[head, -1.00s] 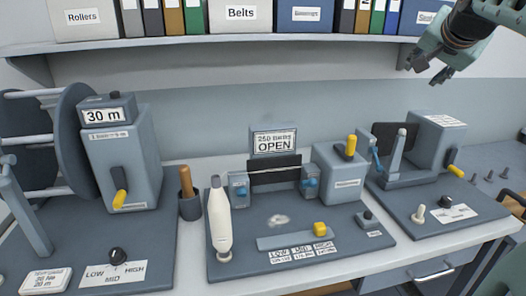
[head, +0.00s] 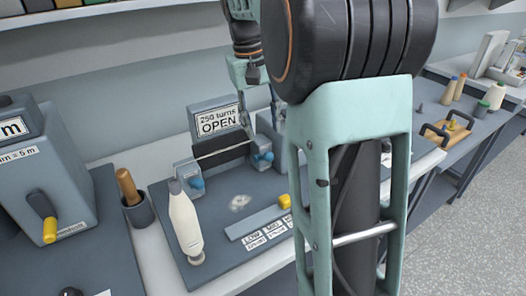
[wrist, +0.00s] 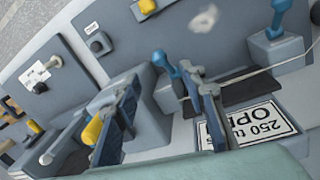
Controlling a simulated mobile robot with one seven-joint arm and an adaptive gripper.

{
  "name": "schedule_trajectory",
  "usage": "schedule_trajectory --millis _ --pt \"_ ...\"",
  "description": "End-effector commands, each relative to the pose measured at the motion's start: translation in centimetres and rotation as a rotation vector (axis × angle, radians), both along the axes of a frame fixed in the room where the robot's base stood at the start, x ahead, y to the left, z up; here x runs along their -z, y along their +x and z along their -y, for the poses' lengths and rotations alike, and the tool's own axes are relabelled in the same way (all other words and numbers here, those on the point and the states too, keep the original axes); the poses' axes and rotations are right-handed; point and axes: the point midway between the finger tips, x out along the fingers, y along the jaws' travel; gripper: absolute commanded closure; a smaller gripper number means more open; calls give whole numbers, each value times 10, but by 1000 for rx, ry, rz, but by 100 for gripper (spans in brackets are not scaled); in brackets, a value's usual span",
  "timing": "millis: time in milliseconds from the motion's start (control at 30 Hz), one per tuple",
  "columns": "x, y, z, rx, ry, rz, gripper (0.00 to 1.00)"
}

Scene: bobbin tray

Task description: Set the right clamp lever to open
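The right clamp lever is blue and sits on the grey right clamp, showing in the head view (head: 264,159) and the wrist view (wrist: 165,63). The left clamp lever (head: 197,183), also blue, is on the left clamp; it shows in the wrist view (wrist: 279,14). A thin line runs between the clamps in front of a dark panel. The sign (head: 218,120) behind reads "250 turns OPEN". My gripper (wrist: 168,84) is open and empty above the right clamp, its fingers apart near the lever. In the head view my arm hides part of the right clamp.
A white bobbin (head: 186,224) stands at the tray's left front. A slider with a yellow knob (head: 285,201) lies in front of the clamps. In the wrist view a box with a yellow crank handle (wrist: 93,130) is beside the left finger.

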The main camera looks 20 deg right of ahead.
Motion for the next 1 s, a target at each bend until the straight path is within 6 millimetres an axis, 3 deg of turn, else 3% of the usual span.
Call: schedule_trajectory --millis 533,700,1000 --pt "90 -1 13 0 1 -2 62" --pt "101 -1 15 1 1 1 62" --pt "103 -1 16 1 1 1 62"
